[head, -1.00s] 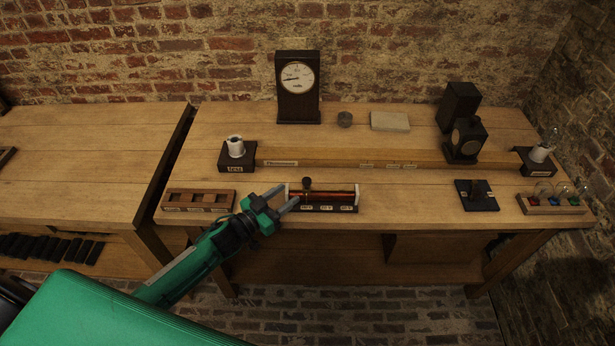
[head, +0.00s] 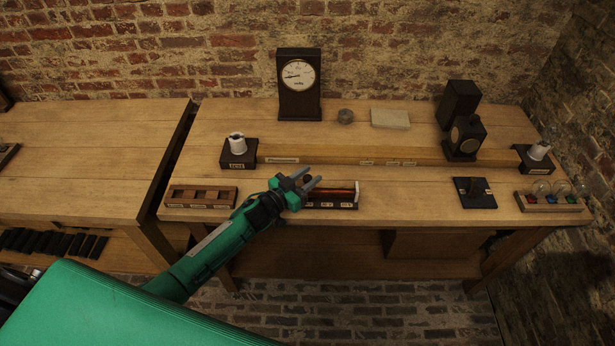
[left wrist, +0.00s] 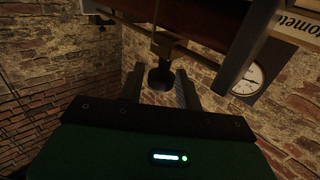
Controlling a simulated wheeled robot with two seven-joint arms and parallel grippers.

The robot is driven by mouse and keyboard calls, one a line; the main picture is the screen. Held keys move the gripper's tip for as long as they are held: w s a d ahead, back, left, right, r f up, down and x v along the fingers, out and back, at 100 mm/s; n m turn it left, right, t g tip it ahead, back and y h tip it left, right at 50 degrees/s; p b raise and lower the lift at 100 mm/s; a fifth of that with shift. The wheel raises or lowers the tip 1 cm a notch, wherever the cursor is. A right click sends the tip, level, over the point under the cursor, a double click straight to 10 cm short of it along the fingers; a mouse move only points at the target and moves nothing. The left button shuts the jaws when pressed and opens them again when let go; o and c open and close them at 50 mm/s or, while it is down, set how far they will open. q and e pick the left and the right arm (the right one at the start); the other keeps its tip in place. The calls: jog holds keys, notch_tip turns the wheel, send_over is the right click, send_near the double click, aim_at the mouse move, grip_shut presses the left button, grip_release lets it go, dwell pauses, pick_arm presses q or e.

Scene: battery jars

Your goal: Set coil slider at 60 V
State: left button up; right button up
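The coil (head: 335,191) is a red-brown horizontal winding on a dark base with small white labels, near the front edge of the table. Its left part is hidden behind my left gripper. The slider's dark knob (head: 307,178) shows at the gripper in the head view, near the coil's left end. In the left wrist view the knob (left wrist: 160,78) stands between the two fingertips, with gaps on both sides. My left gripper (head: 313,182) is open around the knob. The label values are too small to read. My right gripper is not in view.
A dark cased dial meter (head: 299,76) stands at the back. A long wooden rail (head: 340,156) lies behind the coil. A wooden rack (head: 201,197) sits left of the gripper. A dark plate with a switch-like part (head: 475,193) and a bulb rack (head: 550,203) are at right.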

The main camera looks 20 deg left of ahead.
pick_arm(q)
grip_shut()
jog(key=b, duration=0.2)
send_over(349, 190)
jog(key=a, duration=0.1)
jog(key=shift+f, duration=0.1)
jog(key=shift+d, duration=0.4)
jog(key=shift+o, duration=0.9)
grip_release()
jog(key=shift+o, duration=0.6)
jog(key=shift+w+d, duration=0.1)
jog(key=shift+d, duration=0.05)
